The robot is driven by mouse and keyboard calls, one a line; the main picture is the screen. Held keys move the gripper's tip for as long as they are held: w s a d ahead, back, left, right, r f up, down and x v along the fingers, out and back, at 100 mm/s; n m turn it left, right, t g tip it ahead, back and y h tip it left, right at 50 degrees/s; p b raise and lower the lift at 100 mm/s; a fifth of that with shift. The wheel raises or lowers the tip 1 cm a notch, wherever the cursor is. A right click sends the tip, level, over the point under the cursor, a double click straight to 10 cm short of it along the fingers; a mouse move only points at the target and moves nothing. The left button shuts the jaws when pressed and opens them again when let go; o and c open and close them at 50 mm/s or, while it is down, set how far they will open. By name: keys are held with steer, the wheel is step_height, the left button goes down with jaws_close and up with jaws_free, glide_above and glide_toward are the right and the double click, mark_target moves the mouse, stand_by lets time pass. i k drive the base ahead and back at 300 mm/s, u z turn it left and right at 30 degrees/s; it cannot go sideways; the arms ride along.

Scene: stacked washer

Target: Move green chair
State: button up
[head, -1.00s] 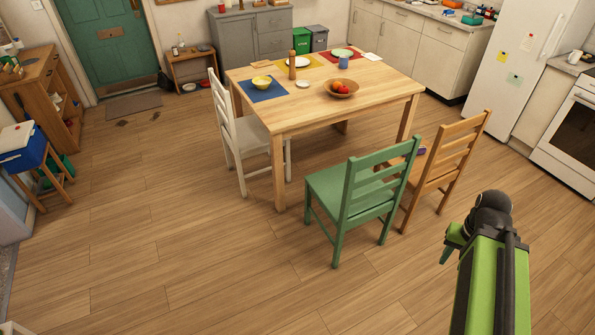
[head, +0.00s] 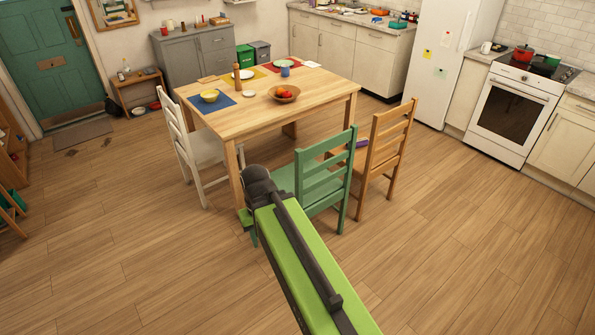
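The green chair (head: 329,174) stands upright on the wood floor at the near side of the table (head: 255,117), its slatted back towards me. Its front left part is hidden behind my arm. My gripper (head: 247,226) hangs at the far end of my green arm, in front of and to the left of the chair's seat. Only a small green part of it shows below the dark joint. I cannot tell whether it touches the chair or whether its fingers are open.
A wooden chair (head: 387,148) stands close on the right of the green chair, with a purple thing on its seat. A white chair (head: 203,148) is at the table's left side. The floor (head: 480,240) is clear on the right and in the left foreground.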

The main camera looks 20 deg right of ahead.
mark_target(316, 188)
steer(key=z, duration=0.4)
steer(key=i, duration=1.05)
steer(key=u, duration=0.35)
